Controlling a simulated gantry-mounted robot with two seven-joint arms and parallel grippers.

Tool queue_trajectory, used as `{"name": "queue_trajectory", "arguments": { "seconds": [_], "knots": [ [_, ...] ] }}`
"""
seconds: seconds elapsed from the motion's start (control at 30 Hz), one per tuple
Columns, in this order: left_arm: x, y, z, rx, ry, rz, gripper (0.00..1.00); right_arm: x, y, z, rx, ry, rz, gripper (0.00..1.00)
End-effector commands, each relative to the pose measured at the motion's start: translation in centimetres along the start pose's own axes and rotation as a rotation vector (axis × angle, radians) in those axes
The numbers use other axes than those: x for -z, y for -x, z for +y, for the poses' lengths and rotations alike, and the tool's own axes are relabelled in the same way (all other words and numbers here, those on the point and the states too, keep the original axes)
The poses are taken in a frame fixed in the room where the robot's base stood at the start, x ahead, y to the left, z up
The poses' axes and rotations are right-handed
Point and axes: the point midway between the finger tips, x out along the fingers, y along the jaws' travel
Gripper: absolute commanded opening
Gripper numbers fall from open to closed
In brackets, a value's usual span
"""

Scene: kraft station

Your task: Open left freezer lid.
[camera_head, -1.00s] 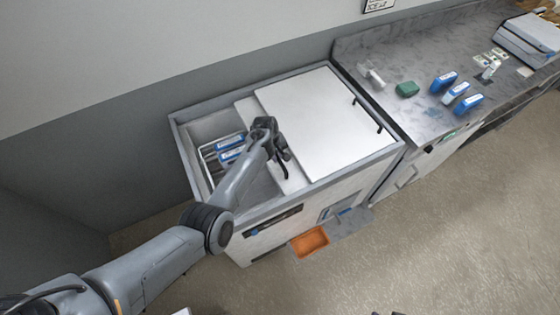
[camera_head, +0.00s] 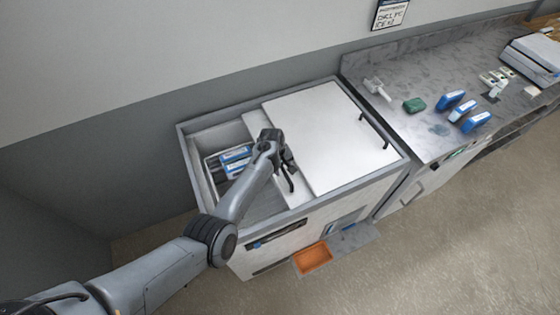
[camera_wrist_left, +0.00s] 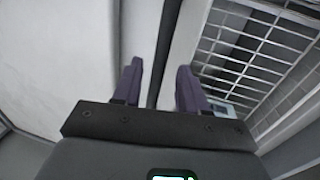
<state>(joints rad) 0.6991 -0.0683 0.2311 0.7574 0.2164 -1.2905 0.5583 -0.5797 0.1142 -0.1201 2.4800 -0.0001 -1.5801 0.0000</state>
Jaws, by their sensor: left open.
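The freezer (camera_head: 300,218) is a white chest with a grey rim. Its left lid (camera_head: 256,124) is slid right, mostly under the white right lid (camera_head: 325,130), with a strip showing. The left side of the chest is open. My left gripper (camera_head: 287,172) is over that strip, beside the right lid's left edge. In the left wrist view, its fingers (camera_wrist_left: 158,85) are apart, with a dark bar, apparently the lid's handle (camera_wrist_left: 162,50), running between them. I cannot tell whether they touch it. My right gripper is out of view.
A wire basket (camera_wrist_left: 245,55) with blue boxes (camera_head: 236,158) is inside the open left side. An orange tray (camera_head: 313,258) sits at the freezer's front. The grey counter (camera_head: 405,80) at right holds a green item (camera_head: 414,105) and several blue packs.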

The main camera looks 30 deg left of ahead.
Motion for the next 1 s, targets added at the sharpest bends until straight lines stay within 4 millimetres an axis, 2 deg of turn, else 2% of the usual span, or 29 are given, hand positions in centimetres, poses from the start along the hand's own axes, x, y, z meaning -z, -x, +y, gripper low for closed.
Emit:
{"name": "queue_trajectory", "arguments": {
  "seconds": [0.33, 0.6, 0.8, 1.0],
  "knots": [
    [0.0, 5.3, 0.0, -0.002, 0.0, 0.002, 0.42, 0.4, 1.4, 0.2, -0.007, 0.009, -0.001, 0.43],
    [0.1, 9.0, -0.1, 0.0, 0.002, 0.002, 0.42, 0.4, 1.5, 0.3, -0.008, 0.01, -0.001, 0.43],
    [0.0, 10.1, 0.0, 0.0, 0.001, 0.001, 0.42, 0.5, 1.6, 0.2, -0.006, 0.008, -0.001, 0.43],
    [0.0, 10.2, 0.0, 0.0, 0.001, 0.0, 0.42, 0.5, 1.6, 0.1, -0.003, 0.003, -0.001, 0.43]
  ]
}}
